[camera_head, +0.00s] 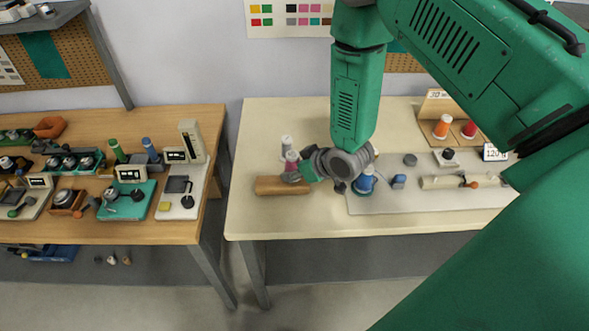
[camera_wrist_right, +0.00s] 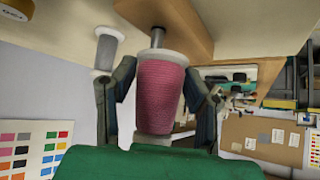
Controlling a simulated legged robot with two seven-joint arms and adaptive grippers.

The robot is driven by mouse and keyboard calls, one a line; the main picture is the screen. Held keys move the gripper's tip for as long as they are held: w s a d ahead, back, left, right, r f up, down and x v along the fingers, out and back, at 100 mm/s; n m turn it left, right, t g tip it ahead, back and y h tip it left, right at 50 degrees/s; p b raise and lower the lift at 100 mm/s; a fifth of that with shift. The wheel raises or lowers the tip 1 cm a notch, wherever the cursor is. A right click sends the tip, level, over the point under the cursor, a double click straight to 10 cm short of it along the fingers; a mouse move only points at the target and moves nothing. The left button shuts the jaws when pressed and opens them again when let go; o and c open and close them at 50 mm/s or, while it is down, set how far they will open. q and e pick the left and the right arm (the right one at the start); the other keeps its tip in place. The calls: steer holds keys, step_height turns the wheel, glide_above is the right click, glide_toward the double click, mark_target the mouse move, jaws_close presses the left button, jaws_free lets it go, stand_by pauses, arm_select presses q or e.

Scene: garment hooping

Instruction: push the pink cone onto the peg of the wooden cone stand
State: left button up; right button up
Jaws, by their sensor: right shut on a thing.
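The pink cone (camera_head: 291,157) is a spool of pink thread with pale ends. In the wrist view the pink cone (camera_wrist_right: 160,95) lies between both fingers of my right gripper (camera_wrist_right: 159,72), which is shut on it. In the head view my right gripper (camera_head: 297,173) is at the wooden cone stand (camera_head: 268,186). The wrist view shows the wooden stand (camera_wrist_right: 185,14) and its metal peg (camera_wrist_right: 157,38), lined up with the cone's pale end. I cannot tell how far the peg is inside the cone. My left gripper is not in view.
A grey cone (camera_head: 286,142) stands just behind the pink one and also shows in the wrist view (camera_wrist_right: 105,47). The table's front left is clear.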

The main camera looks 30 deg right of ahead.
steer(key=shift+d, duration=0.15)
steer(key=shift+w+d, duration=0.1)
steer(key=shift+d, duration=0.35)
steer(key=shift+a, duration=0.2)
stand_by(1.0)
steer(key=shift+f+b, duration=0.8)
steer(key=shift+f, duration=0.5)
steer(key=o, duration=1.3)
steer(key=shift+c, duration=0.2)
steer(key=v, duration=1.1)
steer(key=shift+s+d+r, duration=0.15)
steer(key=shift+s+r, duration=0.1)
steer(key=shift+s, duration=0.1)
